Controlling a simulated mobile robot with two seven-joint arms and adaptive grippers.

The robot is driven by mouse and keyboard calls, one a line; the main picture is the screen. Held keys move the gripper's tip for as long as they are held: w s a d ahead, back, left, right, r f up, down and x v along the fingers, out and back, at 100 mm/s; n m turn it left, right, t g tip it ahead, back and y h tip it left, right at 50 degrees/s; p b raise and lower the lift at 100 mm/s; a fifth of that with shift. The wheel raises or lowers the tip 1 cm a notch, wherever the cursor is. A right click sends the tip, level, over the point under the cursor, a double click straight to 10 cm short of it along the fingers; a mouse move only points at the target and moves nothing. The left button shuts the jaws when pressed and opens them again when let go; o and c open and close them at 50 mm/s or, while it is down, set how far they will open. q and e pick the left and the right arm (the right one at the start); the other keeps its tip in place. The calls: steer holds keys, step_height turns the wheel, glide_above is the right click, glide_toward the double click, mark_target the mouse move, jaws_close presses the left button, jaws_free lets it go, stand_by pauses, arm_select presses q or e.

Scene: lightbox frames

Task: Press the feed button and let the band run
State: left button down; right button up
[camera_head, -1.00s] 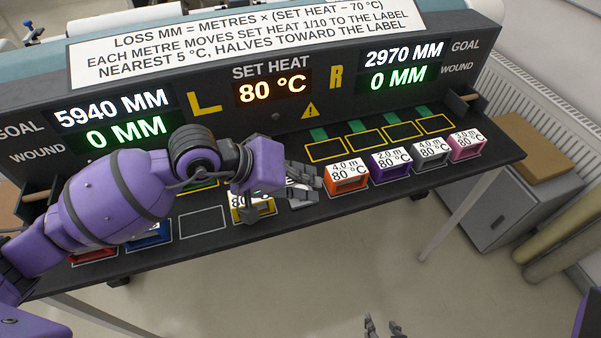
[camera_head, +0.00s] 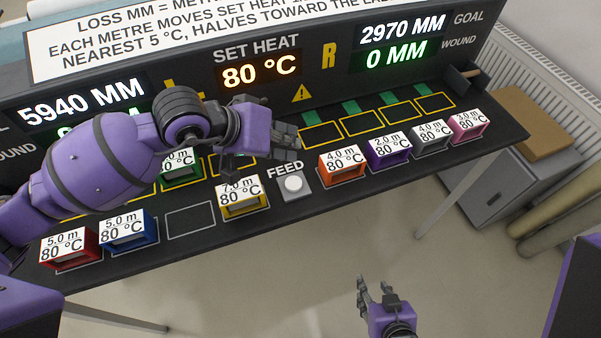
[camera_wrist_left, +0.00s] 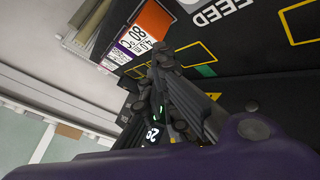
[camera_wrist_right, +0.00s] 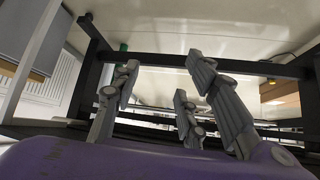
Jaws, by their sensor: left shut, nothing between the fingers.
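The feed button (camera_head: 293,184) is a pale round button on a grey plate in the middle of the black bench, with the label FEED behind it. My left gripper (camera_head: 288,141) is shut and empty above the bench, behind the button and apart from it. The left wrist view shows its fingers (camera_wrist_left: 160,95) together, with part of the FEED label at the top. My right gripper (camera_head: 368,290) is open and empty in front of the bench, low in the picture; its fingers also stand apart in the right wrist view (camera_wrist_right: 160,95).
Yellow (camera_head: 242,197) and orange (camera_head: 341,165) boxes flank the button. Several more coloured boxes line the bench, and a green one (camera_head: 181,170) is partly behind my left arm. SET HEAT (camera_head: 260,72) reads 80 °C. The right display (camera_head: 402,45) reads 2970 MM goal, 0 MM wound.

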arm_select(q)
steer(key=b, duration=0.2)
glide_above(291, 176)
step_height(291, 176, down, 7)
steer(key=shift+r, duration=0.2)
steer(key=shift+f+b, duration=0.4)
arm_select(e)
steer(key=f, duration=0.1)
steer(key=s+d+f, duration=0.1)
steer(key=shift+d+f, duration=0.1)
steer(key=shift+f, duration=0.25)
steer(key=shift+f, duration=0.1)
arm_select(q)
steer(key=shift+f, duration=0.1)
arm_select(e)
steer(key=shift+s+f, duration=0.15)
arm_select(q)
steer(key=shift+f+b, duration=0.35)
arm_select(e)
steer(key=shift+s+f, duration=0.3)
steer(key=shift+f, duration=0.1)
arm_select(q)
steer(key=shift+f, duration=0.1)
arm_select(e)
steer(key=shift+s+f+g, duration=0.15)
steer(key=shift+g, duration=0.15)
